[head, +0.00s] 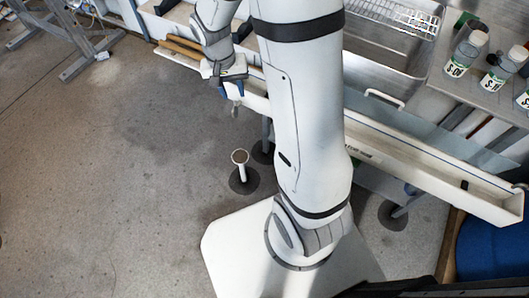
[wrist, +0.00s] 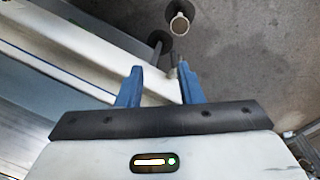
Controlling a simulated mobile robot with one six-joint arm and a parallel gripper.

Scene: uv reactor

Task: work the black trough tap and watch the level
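The long white trough (head: 425,158) runs along the bench front, from behind my arm to the lower right. Its white wall also shows in the wrist view (wrist: 75,62), left of and beneath my fingers. My gripper (head: 234,92) has blue fingers and is at the trough's front side, left of my arm. In the wrist view my gripper (wrist: 158,76) is open, with its fingers apart. A small grey piece (wrist: 174,69) shows by the right fingertip; I cannot tell if it is the tap or if it is touched. No water level can be made out.
A white-topped floor pipe (head: 240,158) stands on a dark disc below my gripper. Several labelled bottles (head: 463,57) stand on the bench at upper right, beside a steel sink (head: 385,62). A small black piece (head: 464,185) sits in the trough's right end.

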